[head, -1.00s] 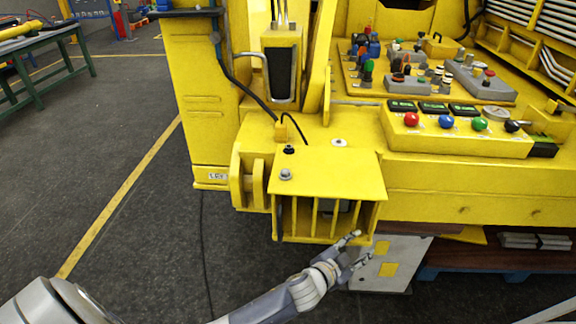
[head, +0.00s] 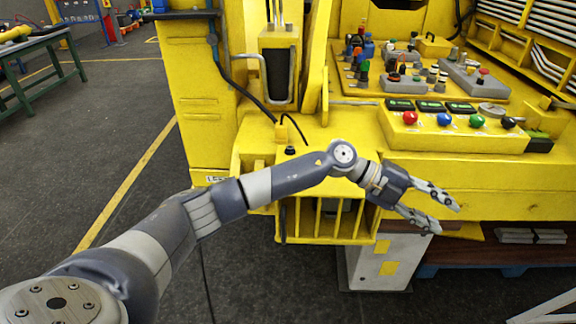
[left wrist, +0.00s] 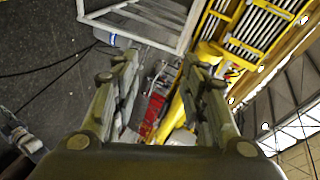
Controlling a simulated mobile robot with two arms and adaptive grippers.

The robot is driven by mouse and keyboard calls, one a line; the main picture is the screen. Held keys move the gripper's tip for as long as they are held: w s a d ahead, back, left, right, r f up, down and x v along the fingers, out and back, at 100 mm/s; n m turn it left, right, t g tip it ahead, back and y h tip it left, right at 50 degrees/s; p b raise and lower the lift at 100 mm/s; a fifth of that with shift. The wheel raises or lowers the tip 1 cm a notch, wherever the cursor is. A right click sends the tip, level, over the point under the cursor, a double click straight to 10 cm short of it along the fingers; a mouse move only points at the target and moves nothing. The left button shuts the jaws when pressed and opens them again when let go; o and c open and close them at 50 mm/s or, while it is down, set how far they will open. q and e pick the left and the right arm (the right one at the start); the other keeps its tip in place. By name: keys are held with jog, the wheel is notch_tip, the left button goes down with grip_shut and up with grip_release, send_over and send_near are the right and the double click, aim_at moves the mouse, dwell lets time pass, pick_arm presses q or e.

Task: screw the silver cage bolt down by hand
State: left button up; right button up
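The yellow cage (head: 328,221) with vertical bars sits on the front of the yellow machine. My left arm crosses in front of its top plate and hides most of it. The silver cage bolt is hidden behind this arm. A small black knob or bolt (head: 290,151) shows just above the arm. My left gripper (head: 446,216) is to the right of the cage, in front of the machine. Its fingers are apart with nothing between them, as the left wrist view also shows (left wrist: 163,92). My right gripper is in neither view.
A control box (head: 455,137) with coloured buttons stands right of the cage. A board with several switches (head: 420,80) lies behind it. A grey cabinet (head: 385,262) stands below. A green table (head: 40,72) is at far left; the floor between is clear.

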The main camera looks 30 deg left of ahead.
pick_arm(q)
jog(key=s+a+r+n+g+y, duration=0.1)
jog(key=a+r+y, duration=0.3)
jog(key=a, duration=0.8)
jog(key=a+r+n+g+y, duration=0.15)
jog(key=a+y, duration=0.35)
jog(key=a, duration=0.8)
jog(key=s+a+r+n+g+y, duration=0.15)
jog(key=a+y, duration=0.35)
jog(key=a, duration=0.7)
jog(key=shift+t, duration=0.4)
jog(key=f, duration=0.2)
jog(key=f+p, duration=0.1)
jog(key=f, duration=0.2)
jog(key=w+f, duration=0.1)
jog(key=f, duration=0.2)
jog(key=shift+f, duration=0.25)
jog(key=shift+d+f, duration=0.1)
jog(key=shift+f, duration=0.6)
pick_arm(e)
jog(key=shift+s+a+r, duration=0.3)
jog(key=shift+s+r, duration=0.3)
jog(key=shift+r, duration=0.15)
pick_arm(q)
jog(key=shift+p, duration=0.3)
grip_shut()
